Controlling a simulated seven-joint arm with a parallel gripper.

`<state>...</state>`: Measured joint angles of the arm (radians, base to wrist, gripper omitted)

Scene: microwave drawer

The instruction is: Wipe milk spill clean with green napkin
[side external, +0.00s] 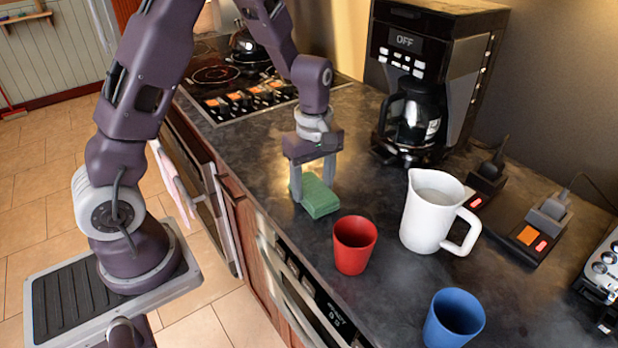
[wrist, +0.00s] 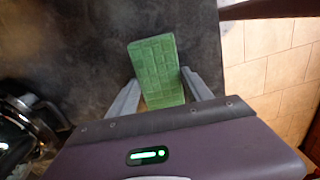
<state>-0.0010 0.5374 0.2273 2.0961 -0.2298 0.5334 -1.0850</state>
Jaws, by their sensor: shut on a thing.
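The green napkin (side external: 320,197) is a folded, block-like pad at the dark countertop, behind the red cup in the side view. My gripper (side external: 314,188) points down with its fingers on both sides of the napkin, shut on it. The wrist view also shows the napkin (wrist: 156,72) between the two grey fingers (wrist: 161,90), reaching out past them. The napkin is at or just above the counter; I cannot tell if it touches. A white pitcher (side external: 425,212) stands to the right. I cannot make out a milk spill in either view.
A red cup (side external: 354,245) stands close in front of the napkin, and a blue cup (side external: 453,318) nearer the camera. A coffee maker (side external: 440,70) stands behind, a stove (side external: 240,78) at far left. Plugged-in power outlets (side external: 530,235) lie right. The counter's front edge (side external: 262,215) is close.

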